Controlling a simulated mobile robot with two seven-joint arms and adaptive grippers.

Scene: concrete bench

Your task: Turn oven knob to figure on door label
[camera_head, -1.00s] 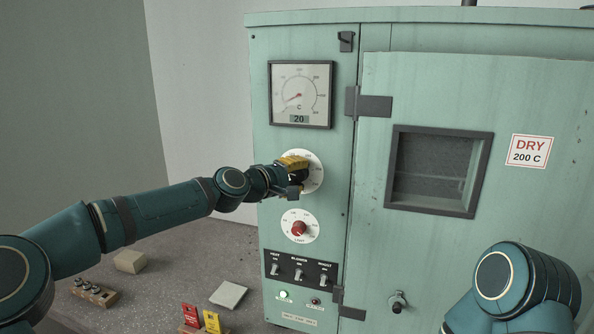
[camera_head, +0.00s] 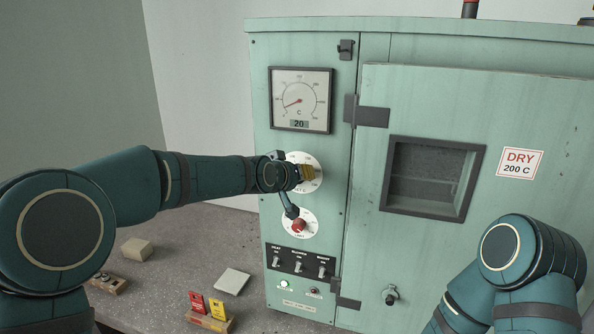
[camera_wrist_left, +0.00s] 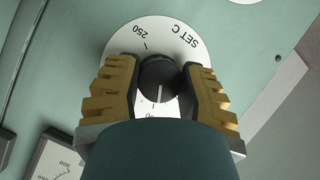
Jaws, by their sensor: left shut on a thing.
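The black oven knob (camera_wrist_left: 160,80) sits on a white dial marked SET C (camera_wrist_left: 188,38). The left wrist view shows a white line on the knob's face, pointing down the picture; the figure it points at is mostly hidden, while 250 shows at upper left. My left gripper (camera_head: 306,173) is at the dial, its yellow fingers (camera_wrist_left: 112,90) shut on the knob from both sides. The door label (camera_head: 520,163) reads DRY 200 C. The gauge (camera_head: 300,100) above the dial shows 20. My right gripper is out of view; part of that arm shows at lower right.
A smaller dial with a red knob (camera_head: 299,225) is just below the left gripper. A switch panel (camera_head: 299,263) is under it. A red and a yellow tag (camera_head: 207,304), a pale tile (camera_head: 231,281) and blocks lie on the bench (camera_head: 180,250).

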